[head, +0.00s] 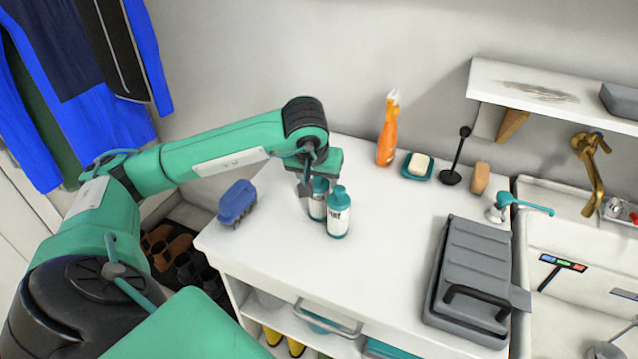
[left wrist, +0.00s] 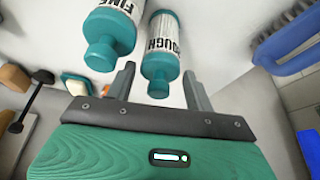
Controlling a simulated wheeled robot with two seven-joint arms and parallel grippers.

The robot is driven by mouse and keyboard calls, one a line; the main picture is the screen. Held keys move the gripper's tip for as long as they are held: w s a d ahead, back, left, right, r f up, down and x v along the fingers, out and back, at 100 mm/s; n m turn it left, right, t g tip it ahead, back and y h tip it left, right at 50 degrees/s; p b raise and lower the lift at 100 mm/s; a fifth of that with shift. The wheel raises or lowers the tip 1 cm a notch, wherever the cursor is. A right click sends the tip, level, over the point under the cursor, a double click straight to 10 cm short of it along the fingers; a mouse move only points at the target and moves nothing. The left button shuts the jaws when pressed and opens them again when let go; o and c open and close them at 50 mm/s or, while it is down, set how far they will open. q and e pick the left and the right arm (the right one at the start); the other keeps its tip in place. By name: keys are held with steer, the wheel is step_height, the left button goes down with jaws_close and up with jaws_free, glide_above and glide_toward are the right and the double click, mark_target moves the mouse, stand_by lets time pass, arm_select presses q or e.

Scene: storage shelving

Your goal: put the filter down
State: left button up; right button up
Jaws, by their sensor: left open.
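Two white bottles with teal caps stand close together on the white counter. The one labelled FINE (head: 338,213) is nearer the front, and it also shows in the left wrist view (left wrist: 112,30). The one labelled ROUGH (head: 318,199) is just behind it to the left and also shows in the left wrist view (left wrist: 162,45). My left gripper (head: 306,188) is open at the ROUGH bottle. In the left wrist view its fingers (left wrist: 160,72) are on either side of this bottle, with gaps visible. I cannot tell which object is the filter. My right gripper is out of view.
A blue brush (head: 237,203) lies left of the bottles. An orange spray bottle (head: 387,133), a soap dish (head: 416,167), a black stand (head: 456,155) and a grey case (head: 474,268) are on the counter (head: 385,265). A sink (head: 575,260) is at right. The counter's middle is clear.

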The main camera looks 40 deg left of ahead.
arm_select(q)
steer(key=v, duration=0.8)
steer(key=shift+r+p, duration=0.3)
steer(key=shift+r, duration=0.05)
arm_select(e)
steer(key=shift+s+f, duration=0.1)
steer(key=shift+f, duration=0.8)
arm_select(q)
steer(key=shift+s, duration=0.1)
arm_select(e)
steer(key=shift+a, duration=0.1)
